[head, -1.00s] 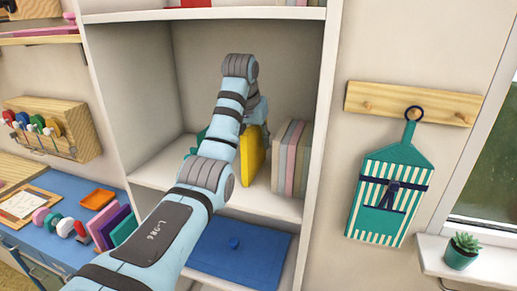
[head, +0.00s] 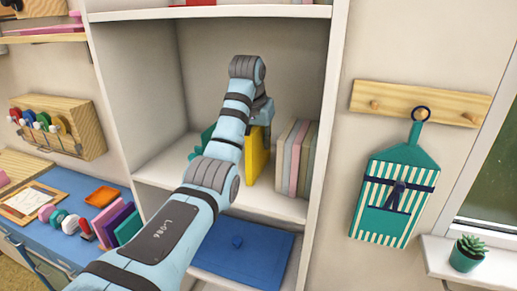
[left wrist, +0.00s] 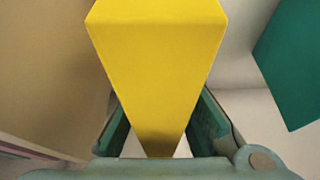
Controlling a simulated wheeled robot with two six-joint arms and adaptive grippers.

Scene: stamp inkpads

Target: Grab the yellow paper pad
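The yellow paper pad (head: 256,155) stands upright on the middle shelf of the white cabinet, left of several upright books. In the left wrist view the pad (left wrist: 158,70) fills the middle and lies between the two fingers of my left gripper (left wrist: 163,120). The fingers lie along both sides of it. Pale gaps show between pad and fingers low in that view, and the fingertips are partly hidden, so I cannot tell whether they grip it. In the head view my left gripper (head: 261,112) is at the pad's top, partly hidden behind my wrist. My right gripper is not in view.
Books (head: 298,158) in grey and pink stand close right of the pad. A green item (head: 207,135) is left of it, partly behind my arm; green also shows in the wrist view (left wrist: 296,65). The cabinet's right wall (head: 328,120) is near. A blue box (head: 262,258) sits below.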

